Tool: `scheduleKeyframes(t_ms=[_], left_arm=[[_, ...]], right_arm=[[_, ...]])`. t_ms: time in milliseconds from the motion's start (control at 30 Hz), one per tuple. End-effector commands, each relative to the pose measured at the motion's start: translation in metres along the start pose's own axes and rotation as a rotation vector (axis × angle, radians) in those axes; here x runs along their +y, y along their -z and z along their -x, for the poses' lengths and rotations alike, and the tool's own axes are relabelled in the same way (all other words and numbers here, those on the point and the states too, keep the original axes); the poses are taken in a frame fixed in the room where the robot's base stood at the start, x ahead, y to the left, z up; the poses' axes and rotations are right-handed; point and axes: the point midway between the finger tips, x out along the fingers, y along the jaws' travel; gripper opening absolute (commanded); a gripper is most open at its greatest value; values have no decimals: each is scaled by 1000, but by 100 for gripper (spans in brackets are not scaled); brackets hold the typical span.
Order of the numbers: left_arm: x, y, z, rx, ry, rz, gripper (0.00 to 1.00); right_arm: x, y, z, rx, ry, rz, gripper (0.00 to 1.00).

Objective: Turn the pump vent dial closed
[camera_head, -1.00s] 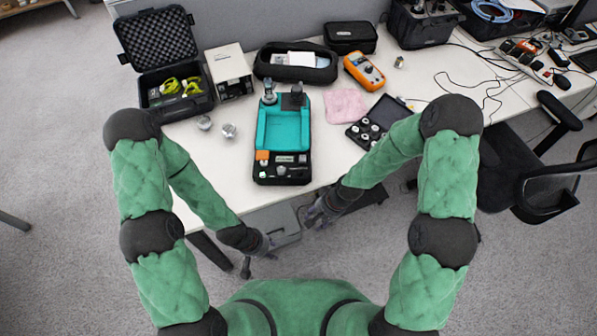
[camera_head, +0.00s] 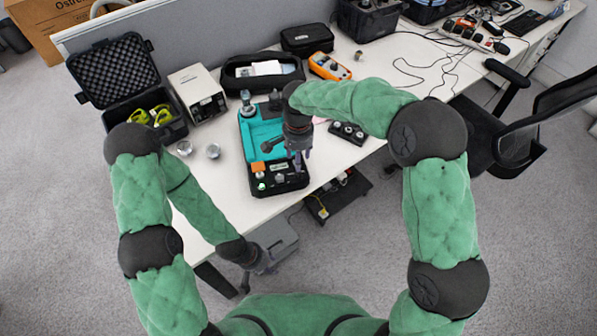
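The calibration unit (camera_head: 246,146) is a black case with a teal top, standing near the table's front edge. Its front panel has an orange block (camera_head: 257,166) and several small knobs (camera_head: 280,178). Which knob is the pump vent dial, and how it is turned, I cannot tell. My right gripper (camera_head: 300,161) points down over the right part of this panel and hides some of it. Contact is unclear. My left gripper (camera_head: 262,264) hangs low in front of the table, away from the unit. Both sets of fingers are too small to read.
The white table (camera_head: 225,205) holds an open black case (camera_head: 120,75), a grey box (camera_head: 198,93), two metal pieces (camera_head: 212,151), a black pouch (camera_head: 262,70) and an orange meter (camera_head: 329,66). A black tray (camera_head: 347,132) is partly behind my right arm. A chair (camera_head: 520,130) stands at right.

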Motion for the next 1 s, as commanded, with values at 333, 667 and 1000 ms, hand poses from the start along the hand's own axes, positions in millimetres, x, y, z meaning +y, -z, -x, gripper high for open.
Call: scheduleKeyframes(t_ms=[333,667,1000], left_arm=[[-7,1,-20,1,0,0,40],[-9,2,-25,1,0,0,40],[-9,2,-24,1,0,0,40]], right_arm=[[0,0,-64,-2,-1,0,49],[0,0,-83,-1,0,1,49],[0,0,-83,-1,0,1,18]])
